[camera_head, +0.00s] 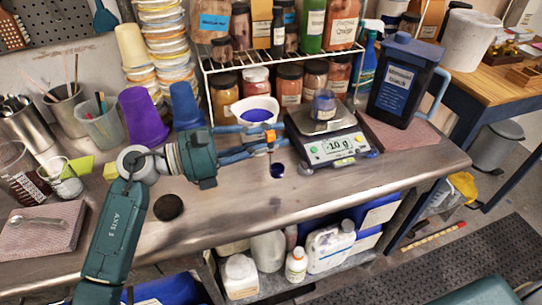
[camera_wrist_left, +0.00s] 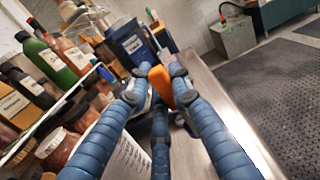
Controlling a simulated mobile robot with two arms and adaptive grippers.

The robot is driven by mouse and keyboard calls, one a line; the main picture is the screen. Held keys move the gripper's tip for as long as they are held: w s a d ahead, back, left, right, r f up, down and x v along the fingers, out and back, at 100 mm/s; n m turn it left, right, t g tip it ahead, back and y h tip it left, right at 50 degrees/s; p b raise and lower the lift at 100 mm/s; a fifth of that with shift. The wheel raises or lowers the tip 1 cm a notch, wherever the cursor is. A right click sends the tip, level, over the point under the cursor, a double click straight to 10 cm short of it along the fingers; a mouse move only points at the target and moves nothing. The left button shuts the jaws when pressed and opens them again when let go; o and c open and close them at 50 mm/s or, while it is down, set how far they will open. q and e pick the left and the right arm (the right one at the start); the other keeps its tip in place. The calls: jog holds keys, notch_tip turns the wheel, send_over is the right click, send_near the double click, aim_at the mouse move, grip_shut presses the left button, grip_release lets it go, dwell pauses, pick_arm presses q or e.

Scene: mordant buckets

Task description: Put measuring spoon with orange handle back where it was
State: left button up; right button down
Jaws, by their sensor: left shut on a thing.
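My left gripper (camera_head: 271,143) is shut on the measuring spoon with orange handle (camera_head: 270,132) above the metal bench. The orange handle also shows between the blue fingers in the left wrist view (camera_wrist_left: 160,82). Below the fingers in the head view is a small dark blue round shape, seemingly the spoon's bowl; I cannot tell whether it touches the bench. A white bowl of blue powder (camera_head: 254,103) stands just behind the gripper. A digital scale (camera_head: 335,148) with a small jar (camera_head: 324,105) on it stands to the right. My right gripper is not in view.
A pink cloth (camera_head: 20,236) with a metal spoon lies at the left. A dark round lump (camera_head: 168,207) lies near the bench's front edge. Purple and blue cups (camera_head: 143,115), a jar rack and a dark jug (camera_head: 403,85) line the back. The bench front is mostly clear.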

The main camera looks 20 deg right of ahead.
pick_arm(q)
jog(key=shift+f, duration=0.95)
notch_tip(320, 180, down, 4)
jog(key=shift+f, duration=0.1)
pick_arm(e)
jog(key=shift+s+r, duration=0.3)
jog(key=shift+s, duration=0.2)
pick_arm(q)
jog(key=shift+f, duration=0.15)
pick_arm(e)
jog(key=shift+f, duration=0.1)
pick_arm(q)
jog(key=shift+f, duration=0.1)
jog(key=o, duration=0.9)
jog(key=shift+o, duration=0.2)
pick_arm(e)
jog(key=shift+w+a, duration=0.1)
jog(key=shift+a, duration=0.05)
